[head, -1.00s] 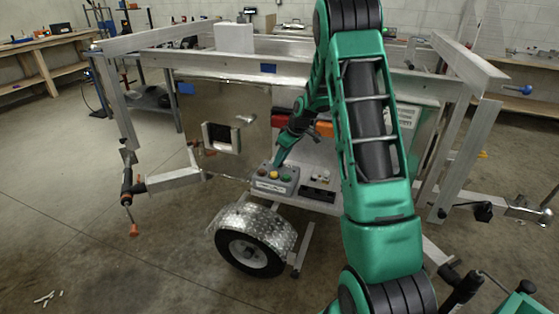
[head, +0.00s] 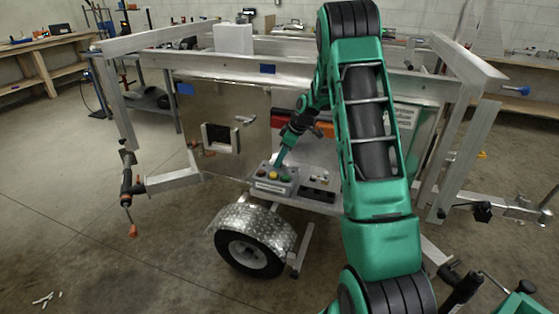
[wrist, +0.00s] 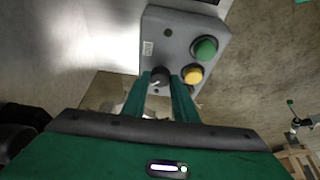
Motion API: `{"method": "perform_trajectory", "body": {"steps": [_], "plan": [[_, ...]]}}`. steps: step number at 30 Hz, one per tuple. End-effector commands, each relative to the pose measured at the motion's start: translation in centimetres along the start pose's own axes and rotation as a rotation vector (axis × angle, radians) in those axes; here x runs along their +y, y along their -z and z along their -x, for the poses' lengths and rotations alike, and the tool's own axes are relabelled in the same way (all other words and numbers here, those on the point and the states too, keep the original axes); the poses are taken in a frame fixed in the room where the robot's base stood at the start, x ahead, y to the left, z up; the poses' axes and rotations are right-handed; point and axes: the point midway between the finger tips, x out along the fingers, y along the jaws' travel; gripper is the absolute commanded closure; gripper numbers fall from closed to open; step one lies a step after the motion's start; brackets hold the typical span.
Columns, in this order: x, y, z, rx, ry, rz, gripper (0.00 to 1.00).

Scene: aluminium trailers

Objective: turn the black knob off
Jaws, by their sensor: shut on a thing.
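The black knob (wrist: 159,76) sits on a grey control box in the wrist view, near the box's lower left corner, with a pale mark on its face. My gripper (wrist: 163,78) has its two green fingers on either side of the knob, shut on it. The grey control box (wrist: 163,40) also carries a yellow button (wrist: 193,74) and a green button (wrist: 204,48). In the head view the control box (head: 273,186) stands on the trailer's ledge, and my gripper (head: 278,166) reaches down to it. The knob is too small to make out clearly there.
A switch panel (head: 318,191) lies right of the box. A silver door panel (head: 228,122) rises behind left. The trailer wheel (head: 249,254) and its fender (head: 250,222) are below. Orange boxes (head: 318,130) stand behind my gripper. The floor at left is mostly clear.

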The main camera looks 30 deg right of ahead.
Motion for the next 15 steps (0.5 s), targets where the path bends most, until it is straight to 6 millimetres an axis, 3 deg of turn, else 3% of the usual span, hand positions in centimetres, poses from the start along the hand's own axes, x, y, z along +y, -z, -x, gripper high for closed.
{"method": "perform_trajectory", "body": {"steps": [1,2,4,15], "plan": [[0.41,0.12,0.20,0.003,-0.011,0.000,0.96],[0.42,0.11,0.20,0.003,-0.011,0.000,0.69],[0.37,0.07,0.19,0.002,-0.010,-0.001,0.56],[0.20,0.02,0.53,0.001,-0.006,-0.001,0.56]]}}
